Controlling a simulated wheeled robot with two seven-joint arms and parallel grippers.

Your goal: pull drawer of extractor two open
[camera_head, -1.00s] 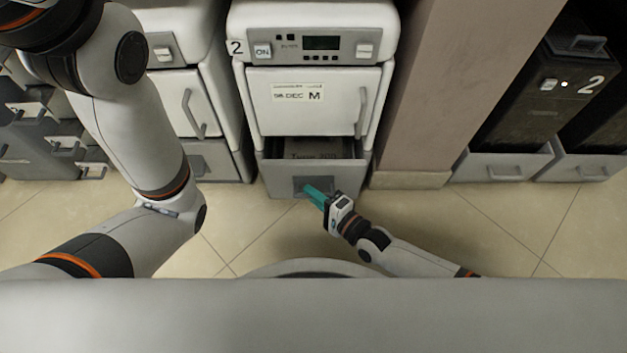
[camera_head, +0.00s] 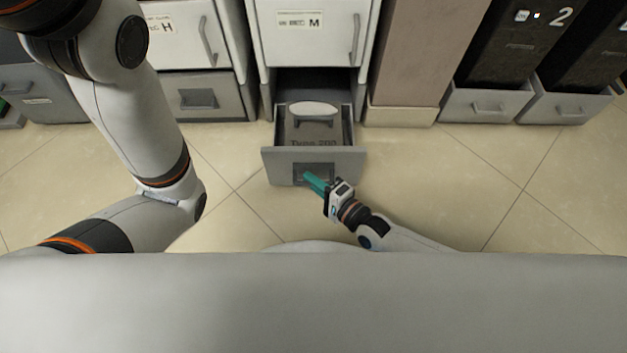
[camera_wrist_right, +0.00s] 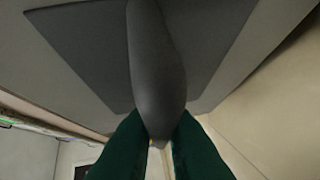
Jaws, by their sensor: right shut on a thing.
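The grey drawer (camera_head: 314,154) of the white extractor (camera_head: 312,40) marked M stands well pulled out at floor level. Inside it lie a pale oval object (camera_head: 313,109) and a surface with dark lettering. My right gripper (camera_head: 312,182), with teal fingers, is at the drawer's front and shut on the drawer handle (camera_head: 314,172). In the right wrist view the dark handle (camera_wrist_right: 157,70) runs between the two teal fingers (camera_wrist_right: 158,140). My left arm shows at the left, but its gripper is out of view.
A white unit marked H (camera_head: 180,38) with a shut grey drawer (camera_head: 198,96) stands to the left. A pinkish pillar (camera_head: 425,55) stands right of the extractor. Black units with grey drawers (camera_head: 487,104) are further right. The tiled floor (camera_head: 440,190) in front is clear.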

